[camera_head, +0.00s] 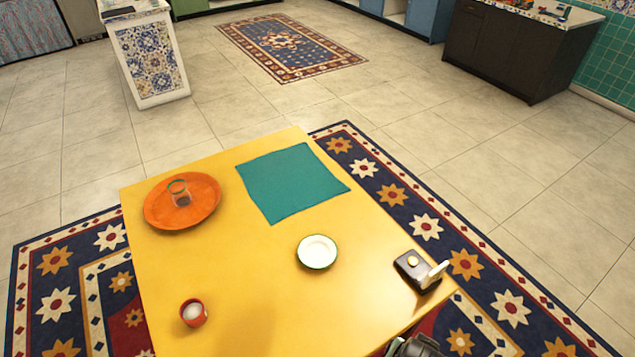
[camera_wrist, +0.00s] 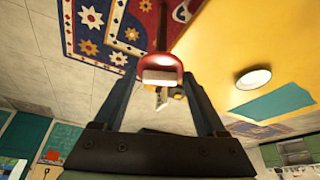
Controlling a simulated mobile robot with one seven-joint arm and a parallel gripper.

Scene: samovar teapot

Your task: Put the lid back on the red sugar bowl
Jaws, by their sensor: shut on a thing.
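The red sugar bowl (camera_head: 193,313) stands upright and uncovered at the near left of the yellow table, with white contents showing. In the wrist view my gripper (camera_wrist: 162,77) is shut on a small rounded red thing, which looks like the lid (camera_wrist: 161,61). Pale parts show just below it between the fingers; I cannot tell what they are. In the head view only a dark part of my arm or gripper shows at the bottom edge, near the table's right corner, far to the right of the bowl. The lid is not visible there.
The yellow table (camera_head: 255,265) holds an orange plate (camera_head: 155,212) with a glass (camera_head: 180,194), a teal cloth (camera_head: 290,182), a white green-rimmed saucer (camera_head: 317,251) and a dark box (camera_head: 411,266) with a pale upright piece. The table between bowl and saucer is clear.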

